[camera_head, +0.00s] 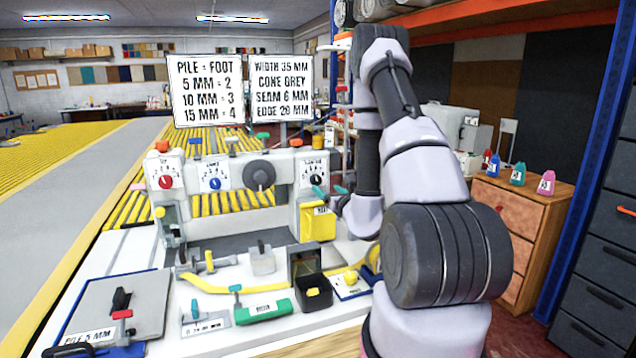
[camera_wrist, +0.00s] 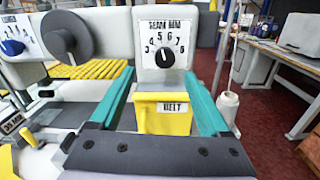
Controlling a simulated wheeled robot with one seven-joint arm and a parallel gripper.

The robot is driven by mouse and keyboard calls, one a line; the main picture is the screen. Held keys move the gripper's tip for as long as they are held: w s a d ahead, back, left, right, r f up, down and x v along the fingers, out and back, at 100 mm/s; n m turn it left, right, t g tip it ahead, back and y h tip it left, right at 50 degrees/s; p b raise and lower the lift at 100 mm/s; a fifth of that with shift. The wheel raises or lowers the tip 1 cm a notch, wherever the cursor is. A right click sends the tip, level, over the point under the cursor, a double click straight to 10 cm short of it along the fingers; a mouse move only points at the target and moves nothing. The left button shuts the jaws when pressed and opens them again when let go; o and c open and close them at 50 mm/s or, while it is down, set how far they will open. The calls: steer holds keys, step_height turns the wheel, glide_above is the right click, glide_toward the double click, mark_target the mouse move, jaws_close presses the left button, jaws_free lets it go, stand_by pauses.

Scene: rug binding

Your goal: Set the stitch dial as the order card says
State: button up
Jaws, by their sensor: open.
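The machine has a red dial (camera_head: 166,182), a blue dial (camera_head: 215,184) and a black dial (camera_head: 316,180) on white scale plates. In the wrist view the black dial (camera_wrist: 165,54) is labelled SEAM MM, with numbers from 3 up around it; I cannot read its pointer setting surely. The blue dial (camera_wrist: 12,47) is at the left edge there. The card (camera_head: 283,88) reads WIDTH 35 MM, CONE GREY, SEAM 6 MM and an edge line. My gripper (camera_wrist: 160,80) is open and empty, its teal fingers pointing toward the black dial, apart from it.
A yellow BELT box (camera_wrist: 165,115) sits below the black dial. A large grey knob (camera_head: 259,176) is left of it. The foot chart (camera_head: 208,90) stands behind the machine. A black bin (camera_head: 312,289) and a green tool (camera_head: 262,310) lie on the white bench.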

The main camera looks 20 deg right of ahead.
mark_target(317, 180)
steer(key=shift+h, duration=0.3)
steer(key=w, duration=1)
steer(key=shift+w+d+f, duration=0.3)
steer(key=shift+w+d, duration=0.05)
jaws_close()
